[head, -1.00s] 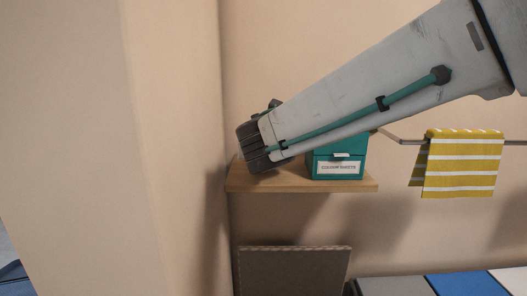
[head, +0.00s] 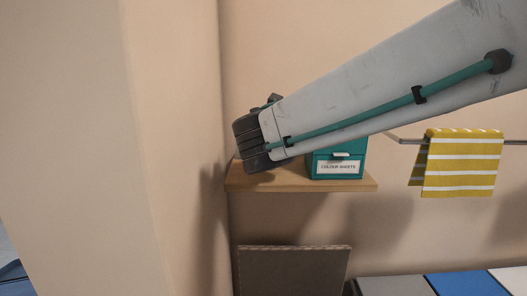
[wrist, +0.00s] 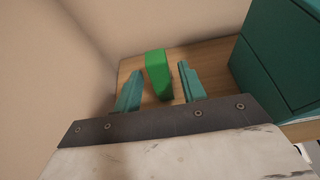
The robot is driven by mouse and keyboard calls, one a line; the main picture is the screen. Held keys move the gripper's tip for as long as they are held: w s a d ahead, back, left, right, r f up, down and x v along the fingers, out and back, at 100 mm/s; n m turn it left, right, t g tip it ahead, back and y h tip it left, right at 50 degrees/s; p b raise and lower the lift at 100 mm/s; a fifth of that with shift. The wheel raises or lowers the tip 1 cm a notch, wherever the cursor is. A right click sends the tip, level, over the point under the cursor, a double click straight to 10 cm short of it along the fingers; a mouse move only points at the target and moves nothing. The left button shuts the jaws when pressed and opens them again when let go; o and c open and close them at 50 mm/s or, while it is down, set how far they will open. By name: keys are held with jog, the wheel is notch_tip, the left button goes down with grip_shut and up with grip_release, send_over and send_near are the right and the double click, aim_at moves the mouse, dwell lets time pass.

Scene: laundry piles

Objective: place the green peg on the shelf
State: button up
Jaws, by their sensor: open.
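The green peg (wrist: 158,74), a bright green block, is on the wooden shelf (head: 280,180) in the wrist view. My gripper (wrist: 160,80) is open, with one teal finger on each side of the peg. A gap shows between the peg and each finger. The peg's far end reaches past the fingertips. Whether it touches the shelf all along its underside is hard to tell. In the head view my arm hides the peg and the fingers. The shelf also shows in the wrist view (wrist: 205,52).
A teal box (head: 338,158) labelled "COLOUR SHEETS" stands on the shelf, right of my gripper. A wall closes off the shelf's left end. A yellow striped towel (head: 462,165) hangs on a rail at right. A brown panel (head: 293,272) stands below.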

jog(key=v, duration=0.8)
jog(key=shift+s, duration=0.2)
